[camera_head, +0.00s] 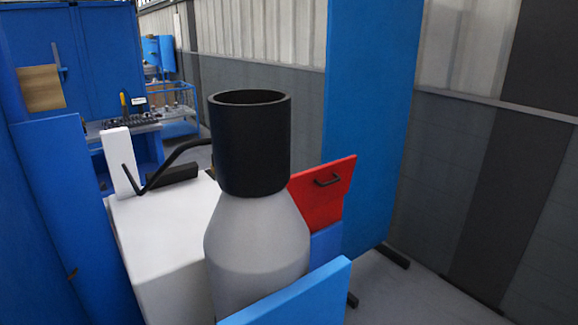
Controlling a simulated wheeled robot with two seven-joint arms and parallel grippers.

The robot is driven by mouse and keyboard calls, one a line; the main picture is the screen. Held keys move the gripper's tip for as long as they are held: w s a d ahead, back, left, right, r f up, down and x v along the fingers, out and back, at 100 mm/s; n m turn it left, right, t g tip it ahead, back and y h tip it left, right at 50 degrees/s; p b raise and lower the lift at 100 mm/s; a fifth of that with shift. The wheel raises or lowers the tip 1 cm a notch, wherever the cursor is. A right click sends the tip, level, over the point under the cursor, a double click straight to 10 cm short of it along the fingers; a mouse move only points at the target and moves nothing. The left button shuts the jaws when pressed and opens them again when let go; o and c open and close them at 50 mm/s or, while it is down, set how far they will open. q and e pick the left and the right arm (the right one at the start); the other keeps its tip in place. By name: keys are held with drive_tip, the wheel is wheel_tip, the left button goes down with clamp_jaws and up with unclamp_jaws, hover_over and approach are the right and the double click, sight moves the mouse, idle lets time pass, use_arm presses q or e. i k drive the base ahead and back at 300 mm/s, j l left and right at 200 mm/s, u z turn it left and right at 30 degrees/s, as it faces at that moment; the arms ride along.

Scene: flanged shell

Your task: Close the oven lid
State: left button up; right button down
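I cannot tell for sure which part is the oven lid. A white box-like body (165,245) stands at the left of centre, with a narrow white upright piece (118,160) at its back left. A bent black bar (160,174) runs above its top. A red panel with a black handle (326,192) stands tilted right of centre, its left side hidden. A large grey tapered body (257,245) with a black cylinder (250,145) on top blocks the middle of the view; I cannot tell whether it is mine. Neither gripper is in view.
A blue panel (290,305) is close at the bottom. A tall blue panel (370,120) stands behind the red one. Blue panels (75,200) line the left. A cluttered bench and a wire cart (180,105) are at the back left. Grey floor (420,290) is clear at lower right.

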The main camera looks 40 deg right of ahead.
sight(325, 189)
drive_tip(key=l+u, duration=0.3)
drive_tip(key=l, duration=0.65)
drive_tip(key=l+u, duration=0.3)
drive_tip(key=l, duration=1.15)
drive_tip(key=k+l, duration=0.15)
drive_tip(key=l, duration=0.25)
